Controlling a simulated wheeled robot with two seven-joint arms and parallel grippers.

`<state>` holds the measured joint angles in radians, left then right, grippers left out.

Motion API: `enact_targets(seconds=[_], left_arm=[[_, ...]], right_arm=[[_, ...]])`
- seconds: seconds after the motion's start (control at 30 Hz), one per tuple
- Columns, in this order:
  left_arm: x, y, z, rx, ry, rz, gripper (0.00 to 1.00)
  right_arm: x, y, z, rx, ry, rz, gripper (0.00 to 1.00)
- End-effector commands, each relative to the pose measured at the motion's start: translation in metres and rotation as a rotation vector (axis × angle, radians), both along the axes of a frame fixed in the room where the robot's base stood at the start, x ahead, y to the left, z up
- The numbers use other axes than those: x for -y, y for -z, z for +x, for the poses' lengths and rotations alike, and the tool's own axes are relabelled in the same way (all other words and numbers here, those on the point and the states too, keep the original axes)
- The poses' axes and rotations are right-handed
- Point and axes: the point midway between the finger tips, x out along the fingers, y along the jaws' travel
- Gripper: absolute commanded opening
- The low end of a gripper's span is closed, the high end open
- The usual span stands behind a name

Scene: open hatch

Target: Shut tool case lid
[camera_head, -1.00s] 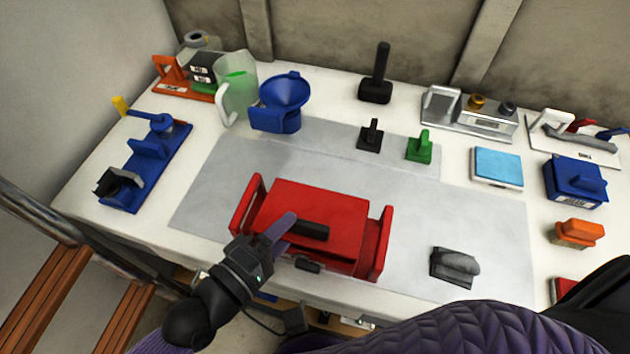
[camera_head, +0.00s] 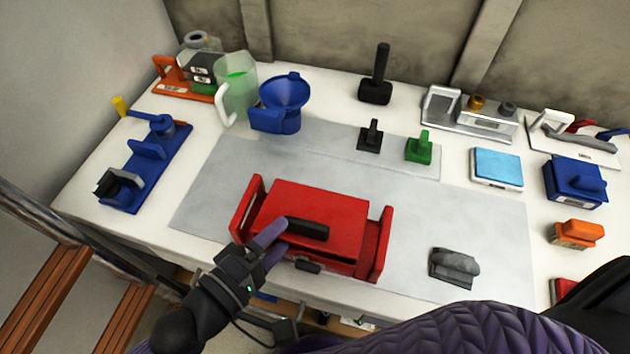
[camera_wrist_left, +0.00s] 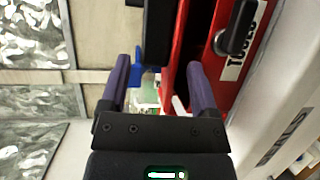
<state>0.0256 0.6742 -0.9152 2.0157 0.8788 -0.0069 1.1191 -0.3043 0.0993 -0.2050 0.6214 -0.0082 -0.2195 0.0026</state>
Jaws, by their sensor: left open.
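The red tool case (camera_head: 375,245) sits on the grey mat near the table's front edge. Its red lid (camera_head: 330,205), with a black handle (camera_head: 308,229) on top, lies over the body between the raised end walls. In the left wrist view a dark gap shows between the lid (camera_wrist_left: 183,40) and the case front with its TOOLS label (camera_wrist_left: 235,60). My left gripper (camera_head: 277,241) is open at the lid's front left, close to the handle. In the wrist view its purple fingers (camera_wrist_left: 160,82) are apart with nothing held; contact with the lid cannot be told. My right gripper is out of view.
A grey block (camera_head: 454,266) lies right of the case. A blue funnel (camera_head: 284,100), a pitcher (camera_head: 238,90) and small black and green handled blocks stand behind it. A blue fixture (camera_head: 148,165) is at left. The mat (camera_head: 205,195) around the case is mostly clear.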

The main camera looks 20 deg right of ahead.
Motion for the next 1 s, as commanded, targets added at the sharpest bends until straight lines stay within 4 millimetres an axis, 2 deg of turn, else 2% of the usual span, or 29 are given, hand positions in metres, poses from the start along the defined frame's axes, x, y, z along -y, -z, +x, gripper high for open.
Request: enact_targets(seconds=[0.6,1.0], left_arm=[[-0.056,-0.008,-0.037,-0.002,0.001,0.001,0.78],[-0.06,-0.01,-0.04,-0.001,0.001,-0.002,0.78]], right_arm=[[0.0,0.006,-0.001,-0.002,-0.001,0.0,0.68],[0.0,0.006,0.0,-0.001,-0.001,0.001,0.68]])
